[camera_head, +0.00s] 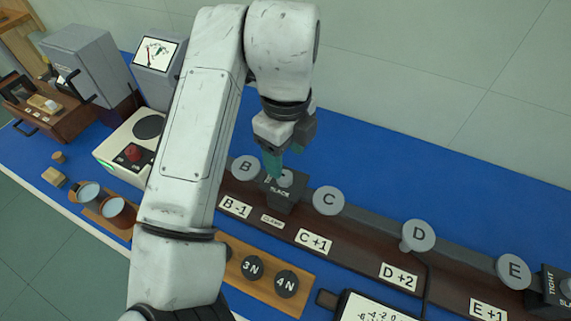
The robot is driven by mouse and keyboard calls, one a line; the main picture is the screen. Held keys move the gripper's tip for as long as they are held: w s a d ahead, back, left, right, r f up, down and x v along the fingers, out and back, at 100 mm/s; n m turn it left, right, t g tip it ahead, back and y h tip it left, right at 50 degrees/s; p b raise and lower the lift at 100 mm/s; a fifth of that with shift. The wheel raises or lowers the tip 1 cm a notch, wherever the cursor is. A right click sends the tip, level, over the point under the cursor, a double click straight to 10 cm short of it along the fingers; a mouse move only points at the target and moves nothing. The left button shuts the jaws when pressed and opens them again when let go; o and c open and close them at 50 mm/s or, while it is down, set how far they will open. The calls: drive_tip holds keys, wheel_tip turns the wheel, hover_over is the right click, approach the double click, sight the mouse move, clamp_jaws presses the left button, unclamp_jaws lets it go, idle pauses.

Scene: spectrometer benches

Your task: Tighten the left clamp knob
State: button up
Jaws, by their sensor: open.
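The left clamp is a dark block (284,204) on the rail between discs B (244,167) and C (328,201). It has a label that reads "SLACK". Its light grey knob (286,179) shows on top, partly covered by a teal finger. My gripper (273,164) points down, with its teal fingers at the knob. I cannot tell whether they touch it. The gap between the fingers is hard to see from this side. My arm hides the rail to the left of disc B.
Discs D (418,235) and E (513,271) stand farther along the rail. Another dark clamp block (551,287), marked "TIGHT", is at the right edge. Round weights (287,283) sit in a wooden holder in front. The blue bench top (385,178) behind the rail is clear.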

sight(286, 177)
wheel_tip(286, 177, up, 5)
idle(0.8)
